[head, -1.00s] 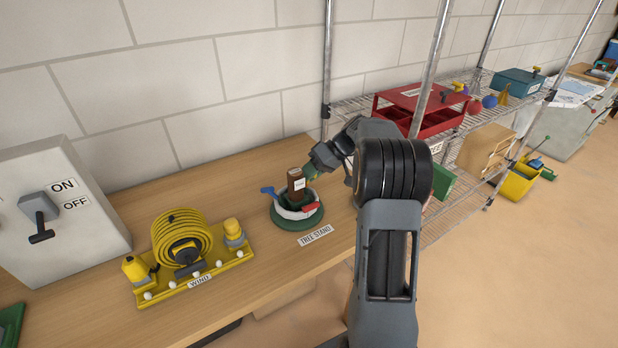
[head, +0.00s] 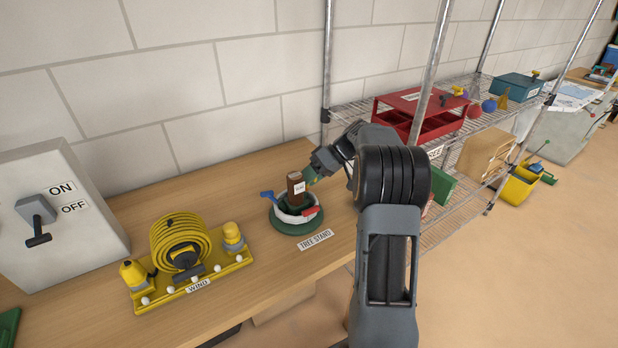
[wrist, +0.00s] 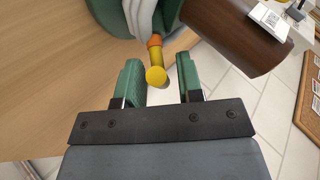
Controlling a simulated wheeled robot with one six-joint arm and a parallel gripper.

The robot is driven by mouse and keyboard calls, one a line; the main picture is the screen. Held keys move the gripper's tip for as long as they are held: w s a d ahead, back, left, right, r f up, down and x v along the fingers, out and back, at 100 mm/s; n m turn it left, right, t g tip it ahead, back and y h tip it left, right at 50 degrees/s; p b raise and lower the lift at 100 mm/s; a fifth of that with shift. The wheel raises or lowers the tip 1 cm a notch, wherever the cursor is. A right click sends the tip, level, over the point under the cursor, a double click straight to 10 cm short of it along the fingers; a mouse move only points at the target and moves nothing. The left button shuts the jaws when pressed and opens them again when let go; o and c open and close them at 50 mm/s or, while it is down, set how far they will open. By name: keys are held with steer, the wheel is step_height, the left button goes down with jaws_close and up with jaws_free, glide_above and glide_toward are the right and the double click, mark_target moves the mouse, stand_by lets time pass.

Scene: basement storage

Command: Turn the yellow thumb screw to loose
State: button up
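The tree stand (head: 297,228) is a green round base with a white ring on the wooden bench, and a brown post (head: 296,187) stands in it. A blue screw (head: 268,194) and a red screw (head: 310,212) stick out of the ring. In the wrist view the yellow thumb screw (wrist: 156,76), with an orange collar, points toward my gripper (wrist: 160,78). Its round yellow end lies between the two green fingers, with a gap on each side. The fingers are open. In the head view my gripper (head: 312,178) is behind the post, and the yellow screw is mostly hidden.
A yellow hose reel (head: 180,243) on a base labelled WIND stands to the left on the bench. A grey ON/OFF switch box (head: 60,215) is at the far left. A wire shelf with a red box (head: 425,112) stands to the right.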

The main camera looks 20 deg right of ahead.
steer(key=shift+o, duration=0.5)
steer(key=p+v, duration=0.2)
steer(key=v, duration=1.2)
